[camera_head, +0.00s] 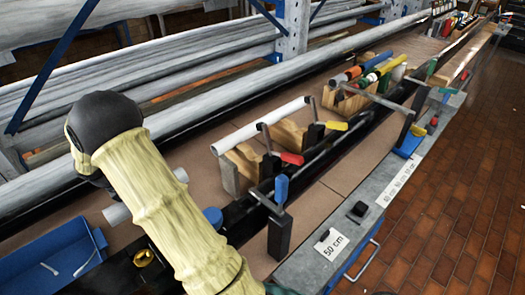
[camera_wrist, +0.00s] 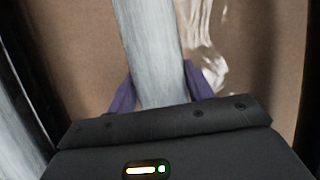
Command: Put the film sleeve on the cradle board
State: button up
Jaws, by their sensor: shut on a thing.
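My gripper (camera_wrist: 160,95) is shut on a pale grey tube (camera_wrist: 152,45), its purple fingers on either side. In the head view the short white tube (camera_head: 117,213) shows on both sides of my arm, which hides its middle and the gripper. Crinkled clear film (camera_wrist: 205,60) shows right of the tube in the wrist view. I cannot tell whether tube, film or both are the film sleeve. No cradle board is clearly identifiable; wooden cradles (camera_head: 243,168) stand on the brown bench and bear another white tube (camera_head: 262,124).
Clamps with red and yellow handles stand by the cradles. A blue-handled clamp (camera_head: 281,190) rises at the bench front. A blue bin (camera_head: 40,262) is at lower left. Long grey pipes (camera_head: 170,75) line the back. Brown bench surface (camera_head: 330,175) is bare in places.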

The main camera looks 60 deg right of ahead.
jog(key=shift+f, duration=3.15)
jog(key=shift+f, duration=0.1)
jog(key=shift+f, duration=1.75)
jog(key=shift+f, duration=0.15)
jog(key=o, duration=1)
jog(key=shift+c, duration=0.2)
